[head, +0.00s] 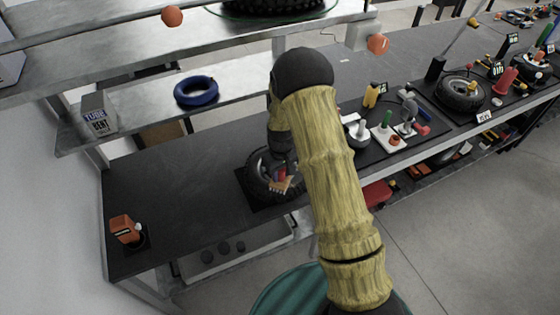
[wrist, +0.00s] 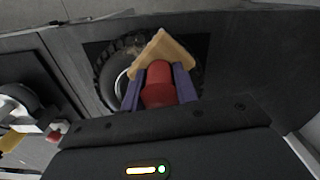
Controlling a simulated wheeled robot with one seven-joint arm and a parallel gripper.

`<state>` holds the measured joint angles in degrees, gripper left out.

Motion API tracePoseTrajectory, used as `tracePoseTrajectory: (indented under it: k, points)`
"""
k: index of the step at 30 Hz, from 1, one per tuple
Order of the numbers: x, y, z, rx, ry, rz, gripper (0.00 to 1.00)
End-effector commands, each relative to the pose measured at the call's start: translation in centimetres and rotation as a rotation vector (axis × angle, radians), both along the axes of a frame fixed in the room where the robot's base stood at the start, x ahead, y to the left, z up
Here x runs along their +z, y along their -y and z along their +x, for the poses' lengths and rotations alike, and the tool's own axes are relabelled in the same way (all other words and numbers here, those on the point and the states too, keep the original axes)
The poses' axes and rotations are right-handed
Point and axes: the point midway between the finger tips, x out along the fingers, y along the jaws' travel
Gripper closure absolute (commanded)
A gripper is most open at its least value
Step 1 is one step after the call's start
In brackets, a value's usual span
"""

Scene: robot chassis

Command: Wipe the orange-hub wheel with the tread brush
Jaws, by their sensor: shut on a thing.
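A black wheel (head: 258,180) lies flat on a dark mat on the workbench. In the wrist view, the wheel (wrist: 106,72) shows its treaded tyre and part of a pale rim. Its hub is mostly hidden, so I cannot tell its colour. My gripper (wrist: 159,84) is shut on the red handle of the tread brush (wrist: 160,88). The brush's tan, angled head (wrist: 163,50) points away from me over the wheel. In the head view, the brush head (head: 280,187) is at the wheel's near right side. I cannot tell if it touches the tyre.
An orange object (head: 124,228) stands at the bench's left end. A blue ring (head: 196,91) and a grey box (head: 99,114) are on the shelf behind. Another wheel (head: 460,93) and several small tools sit farther right. The bench left of the wheel is mostly clear.

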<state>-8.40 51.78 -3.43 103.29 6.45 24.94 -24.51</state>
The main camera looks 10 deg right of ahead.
Motion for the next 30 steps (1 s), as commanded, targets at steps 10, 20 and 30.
tracePoseTrajectory:
  k: [10,20,30]
  points:
    - [3.3,0.1,-0.1,0.001,-0.003,0.000,0.99]
    - [5.7,0.1,-0.1,-0.001,-0.003,0.000,0.99]
    - [5.8,0.1,-0.1,-0.001,-0.003,0.000,0.99]
